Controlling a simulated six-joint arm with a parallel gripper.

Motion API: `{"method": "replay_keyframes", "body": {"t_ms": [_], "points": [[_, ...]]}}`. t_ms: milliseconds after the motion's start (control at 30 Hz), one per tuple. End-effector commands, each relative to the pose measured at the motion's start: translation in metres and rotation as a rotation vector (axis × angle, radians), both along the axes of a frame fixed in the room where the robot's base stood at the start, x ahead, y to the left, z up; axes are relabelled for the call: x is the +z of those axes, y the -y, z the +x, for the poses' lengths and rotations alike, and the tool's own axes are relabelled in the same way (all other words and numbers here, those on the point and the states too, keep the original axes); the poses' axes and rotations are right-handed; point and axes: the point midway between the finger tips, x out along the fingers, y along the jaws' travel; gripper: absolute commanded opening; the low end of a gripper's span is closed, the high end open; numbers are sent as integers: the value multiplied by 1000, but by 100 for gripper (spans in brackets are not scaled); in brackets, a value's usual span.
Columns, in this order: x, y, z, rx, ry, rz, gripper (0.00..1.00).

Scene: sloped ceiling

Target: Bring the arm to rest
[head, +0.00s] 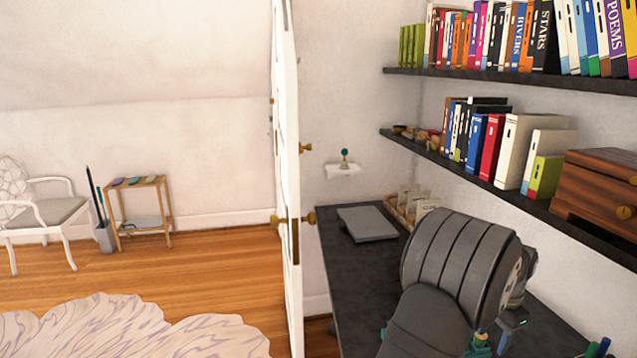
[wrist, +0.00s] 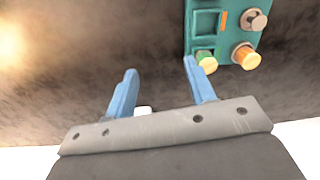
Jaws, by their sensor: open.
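My gripper (wrist: 160,67) shows in the wrist view with its two blue fingers spread apart and nothing between them. Beyond the fingers is a dark, mottled surface. In the head view, my grey arm is folded at the lower right over the dark desk (head: 345,270). It hides much of the desk's right part, and I cannot make out my fingertips there.
A teal box (wrist: 222,30) with knobs is near the right finger in the wrist view. A grey closed laptop-like slab (head: 367,224) and an organizer (head: 402,217) lie on the desk. Book-filled shelves (head: 480,165) overhang its right side. A white door (head: 287,180) stands left.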

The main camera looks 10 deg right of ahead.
Motion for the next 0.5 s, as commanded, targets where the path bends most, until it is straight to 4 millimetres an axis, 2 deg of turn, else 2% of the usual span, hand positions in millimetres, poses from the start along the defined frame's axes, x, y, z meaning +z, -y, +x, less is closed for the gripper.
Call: {"method": "replay_keyframes", "body": {"t_ms": [300, 500], "points": [[-33, -8, 55, 3, 0, 0, 50], [-49, -12, 81, 1, 1, -1, 50]]}}
